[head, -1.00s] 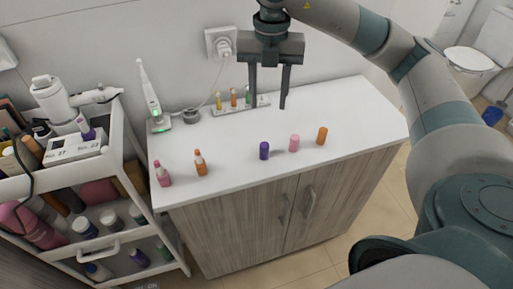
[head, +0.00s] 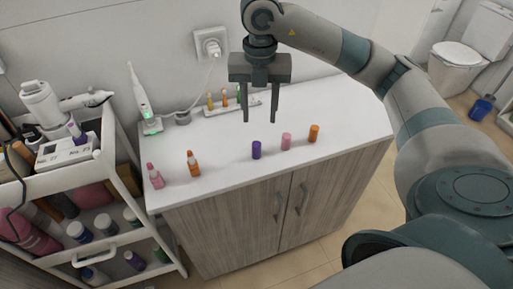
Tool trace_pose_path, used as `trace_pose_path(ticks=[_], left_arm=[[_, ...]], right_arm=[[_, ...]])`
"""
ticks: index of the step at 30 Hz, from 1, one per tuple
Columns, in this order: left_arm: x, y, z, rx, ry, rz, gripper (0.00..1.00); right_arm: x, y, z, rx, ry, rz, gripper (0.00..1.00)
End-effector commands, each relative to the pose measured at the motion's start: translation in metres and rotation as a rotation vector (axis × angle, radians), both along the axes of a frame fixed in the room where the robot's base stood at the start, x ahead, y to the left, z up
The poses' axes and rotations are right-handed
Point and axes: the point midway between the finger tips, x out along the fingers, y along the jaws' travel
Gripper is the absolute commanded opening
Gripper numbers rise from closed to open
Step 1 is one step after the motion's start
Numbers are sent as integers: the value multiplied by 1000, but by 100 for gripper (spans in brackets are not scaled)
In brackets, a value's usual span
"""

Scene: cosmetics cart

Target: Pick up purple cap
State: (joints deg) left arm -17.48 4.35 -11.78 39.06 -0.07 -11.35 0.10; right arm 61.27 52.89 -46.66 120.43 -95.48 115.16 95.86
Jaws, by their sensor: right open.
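The purple cap (head: 256,149) stands upright on the white counter (head: 340,120), near its front edge. A pink cap (head: 286,141) and an orange cap (head: 314,133) stand in a row to its right. My right gripper (head: 260,122) is open and empty, fingers pointing down. My left gripper is not in view.
A pink bottle (head: 155,176) and an orange bottle (head: 193,164) stand at the counter's left front. A rack with small coloured bottles (head: 233,105) and an electric toothbrush (head: 144,100) stand at the back. A loaded cart (head: 80,177) is at the left.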

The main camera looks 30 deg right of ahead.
Motion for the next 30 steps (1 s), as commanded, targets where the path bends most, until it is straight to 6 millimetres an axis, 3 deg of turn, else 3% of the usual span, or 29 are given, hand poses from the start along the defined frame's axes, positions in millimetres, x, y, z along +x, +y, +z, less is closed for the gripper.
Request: trace_pose_path(ticks=[11, 15, 30], left_arm=[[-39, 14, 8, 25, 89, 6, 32], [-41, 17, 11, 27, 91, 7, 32], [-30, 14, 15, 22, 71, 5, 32]], right_arm=[[-1, 0, -56, 0, 5, 0, 41], [0, 0, -70, 0, 2, 0, 41], [0, 1, -77, 0, 1, 0, 41]])
